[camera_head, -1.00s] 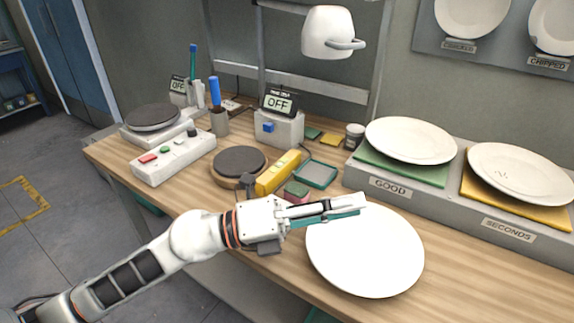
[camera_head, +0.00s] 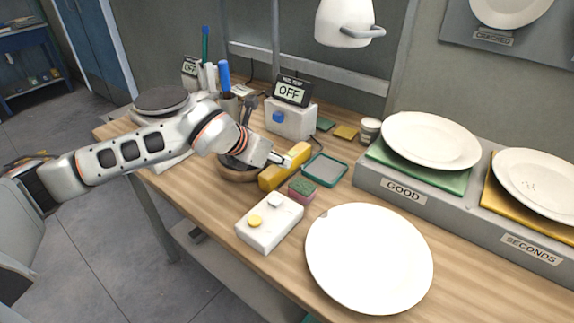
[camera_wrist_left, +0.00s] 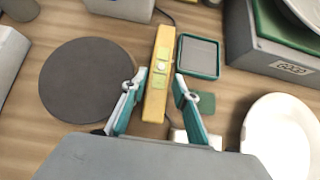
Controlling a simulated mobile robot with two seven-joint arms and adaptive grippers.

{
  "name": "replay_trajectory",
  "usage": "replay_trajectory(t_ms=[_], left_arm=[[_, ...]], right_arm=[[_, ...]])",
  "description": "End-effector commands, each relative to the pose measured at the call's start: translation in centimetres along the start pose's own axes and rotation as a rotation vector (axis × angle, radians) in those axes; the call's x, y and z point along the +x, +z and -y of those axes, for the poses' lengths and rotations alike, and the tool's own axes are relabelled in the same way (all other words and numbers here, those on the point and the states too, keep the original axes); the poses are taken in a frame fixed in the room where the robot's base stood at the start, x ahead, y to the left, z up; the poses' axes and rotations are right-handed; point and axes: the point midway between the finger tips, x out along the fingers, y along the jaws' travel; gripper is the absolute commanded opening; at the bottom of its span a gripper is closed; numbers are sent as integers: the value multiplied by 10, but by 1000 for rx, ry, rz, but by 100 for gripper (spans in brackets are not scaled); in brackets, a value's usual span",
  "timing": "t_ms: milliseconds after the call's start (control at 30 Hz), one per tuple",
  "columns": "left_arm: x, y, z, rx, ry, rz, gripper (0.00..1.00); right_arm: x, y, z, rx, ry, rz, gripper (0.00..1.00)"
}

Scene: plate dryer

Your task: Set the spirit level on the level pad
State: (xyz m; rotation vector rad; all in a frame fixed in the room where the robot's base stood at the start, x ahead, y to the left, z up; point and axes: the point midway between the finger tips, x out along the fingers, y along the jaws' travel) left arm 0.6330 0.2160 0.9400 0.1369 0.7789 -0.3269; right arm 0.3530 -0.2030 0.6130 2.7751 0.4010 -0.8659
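The spirit level (camera_head: 285,167) is a yellow bar lying on the wooden bench; its pale vial shows in the left wrist view (camera_wrist_left: 159,68). I take the grey pad with a green rim (camera_head: 325,170) just right of it to be the level pad; it is bare, and it also shows in the left wrist view (camera_wrist_left: 198,56). My left gripper (camera_head: 277,158) is at the level. In the left wrist view its open fingers (camera_wrist_left: 160,80) stand either side of the bar, with gaps visible; contact is not clear. My right gripper is not in view.
A dark round disc (camera_wrist_left: 92,80) lies left of the level. A green-topped pink sponge (camera_head: 301,191), a white button box (camera_head: 268,222) and a large white plate (camera_head: 368,258) are nearer the front. A grey control box (camera_head: 291,119) stands behind. The GOOD ledge (camera_head: 400,190) is right.

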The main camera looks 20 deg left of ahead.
Motion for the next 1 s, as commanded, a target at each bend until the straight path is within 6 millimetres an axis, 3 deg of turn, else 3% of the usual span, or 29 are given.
replay_trajectory(t_ms=[400,700,800,1000], left_arm=[[51,7,-1,0,-2,0,29],[55,7,-1,1,-2,2,29],[55,7,-1,0,-2,1,3],[54,8,-1,1,-2,3,0]], right_arm=[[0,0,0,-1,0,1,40],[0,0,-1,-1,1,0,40],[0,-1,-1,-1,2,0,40],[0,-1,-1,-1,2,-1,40]])
